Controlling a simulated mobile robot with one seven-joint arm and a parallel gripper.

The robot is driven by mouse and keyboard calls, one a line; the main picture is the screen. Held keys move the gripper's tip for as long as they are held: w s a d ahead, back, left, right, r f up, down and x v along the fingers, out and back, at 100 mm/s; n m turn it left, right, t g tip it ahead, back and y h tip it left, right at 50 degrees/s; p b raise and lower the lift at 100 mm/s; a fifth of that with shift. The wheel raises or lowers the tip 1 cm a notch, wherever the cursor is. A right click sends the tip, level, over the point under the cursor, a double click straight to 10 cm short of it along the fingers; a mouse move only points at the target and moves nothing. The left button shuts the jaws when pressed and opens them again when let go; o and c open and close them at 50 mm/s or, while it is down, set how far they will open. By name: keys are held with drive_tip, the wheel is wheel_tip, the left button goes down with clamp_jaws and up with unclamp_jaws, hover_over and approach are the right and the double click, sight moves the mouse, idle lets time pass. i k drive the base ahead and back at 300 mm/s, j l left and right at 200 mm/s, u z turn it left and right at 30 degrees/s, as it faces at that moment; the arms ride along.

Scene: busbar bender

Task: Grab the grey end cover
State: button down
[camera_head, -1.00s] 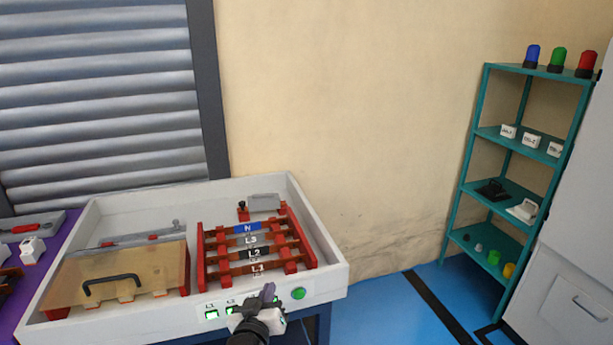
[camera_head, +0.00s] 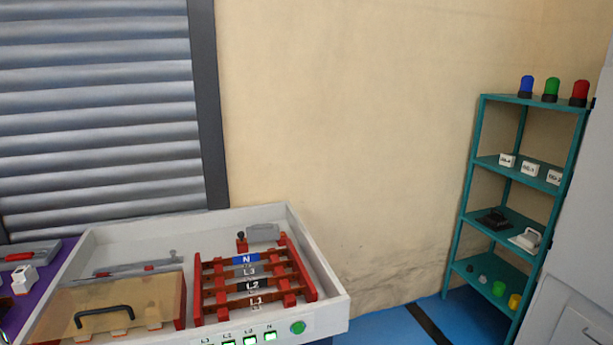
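I cannot tell for sure which thing is the grey end cover. A small grey piece (camera_head: 483,279) sits on the lowest board of the teal shelf (camera_head: 497,218), left of a green piece (camera_head: 499,288) and a yellow piece (camera_head: 514,300). A darker small piece (camera_head: 470,267) is further left. A flat grey plate (camera_head: 263,232) also stands at the back of the white tray (camera_head: 335,300), behind the red busbar frame (camera_head: 309,278). My gripper is not in view.
The tray also holds an orange see-through cover with a black handle (camera_head: 104,311). The shelf's higher boards hold white labelled boxes (camera_head: 530,168), a black item (camera_head: 492,219) and a white item (camera_head: 526,238). Blue floor (camera_head: 385,325) shows between tray and shelf.

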sight(269, 231)
drive_tip(key=i+l+z, duration=0.3)
drive_tip(key=z, duration=0.15)
drive_tip(key=i+l+z, duration=0.15)
drive_tip(key=i+z, duration=0.3)
drive_tip(key=i+l+z, duration=0.2)
drive_tip(key=i, duration=0.35)
drive_tip(key=i+z, duration=0.2)
drive_tip(key=i, duration=0.3)
drive_tip(key=i+u, duration=0.65)
drive_tip(key=i+l+u, duration=0.15)
drive_tip(key=u, duration=0.2)
drive_tip(key=i+u, duration=0.25)
drive_tip(key=u, duration=0.15)
drive_tip(key=i+l+u, duration=0.15)
drive_tip(key=u, duration=0.3)
drive_tip(key=i+l+u, duration=0.2)
drive_tip(key=u, duration=0.2)
drive_tip(key=i+l+u, duration=0.25)
drive_tip(key=u, duration=0.2)
drive_tip(key=i+l+u, duration=0.15)
drive_tip(key=l+u, duration=0.25)
drive_tip(key=i+l+u, duration=0.1)
drive_tip(key=l+u, duration=0.5)
drive_tip(key=l, duration=0.15)
drive_tip(key=i, duration=0.05)
